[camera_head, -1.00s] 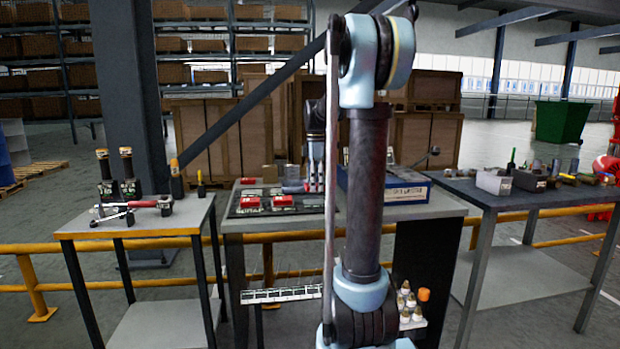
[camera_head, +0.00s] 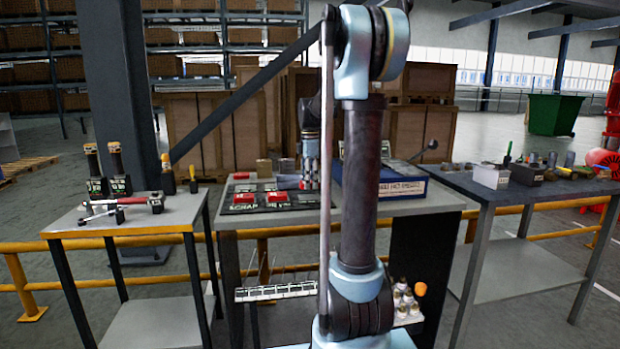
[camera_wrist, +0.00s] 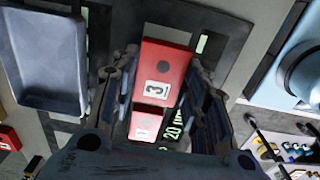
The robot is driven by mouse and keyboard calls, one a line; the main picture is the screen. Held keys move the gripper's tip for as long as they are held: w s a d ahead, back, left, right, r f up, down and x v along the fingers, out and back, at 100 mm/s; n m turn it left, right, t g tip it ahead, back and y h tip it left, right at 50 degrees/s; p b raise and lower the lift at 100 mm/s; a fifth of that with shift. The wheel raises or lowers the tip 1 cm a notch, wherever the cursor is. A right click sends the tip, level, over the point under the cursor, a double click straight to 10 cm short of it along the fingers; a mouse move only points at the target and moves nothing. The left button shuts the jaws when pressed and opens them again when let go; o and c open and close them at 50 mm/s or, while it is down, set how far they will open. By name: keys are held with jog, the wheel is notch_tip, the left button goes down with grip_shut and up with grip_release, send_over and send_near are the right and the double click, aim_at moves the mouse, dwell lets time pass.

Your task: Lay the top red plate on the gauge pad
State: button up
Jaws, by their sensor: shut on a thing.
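My gripper (camera_wrist: 162,62) is shut on a red plate (camera_wrist: 172,58) with a white label reading 3, which sits between the fingers in the wrist view. A second red plate (camera_wrist: 145,124) with a white label shows just below it, partly covered. Whether the two touch is unclear. In the head view my gripper (camera_head: 311,182) is low over the middle table, at the right part of a dark lettered board (camera_head: 305,201). I cannot clearly pick out the gauge pad.
A grey tray (camera_wrist: 45,60) lies left of my gripper in the wrist view. A blue box (camera_head: 400,188) stands right of the board. Small bottles (camera_head: 403,297) sit on a low shelf in front. Side benches (camera_head: 130,220) and (camera_head: 510,190) hold tools and parts.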

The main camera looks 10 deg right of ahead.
jog(key=shift+f, duration=1.25)
jog(key=shift+f, duration=0.6)
dwell(0.4)
jog(key=o, duration=1.5)
jog(key=shift+s, duration=0.1)
notch_tip(320, 180, up, 12)
jog(key=shift+f, duration=0.1)
jog(key=shift+r, duration=3)
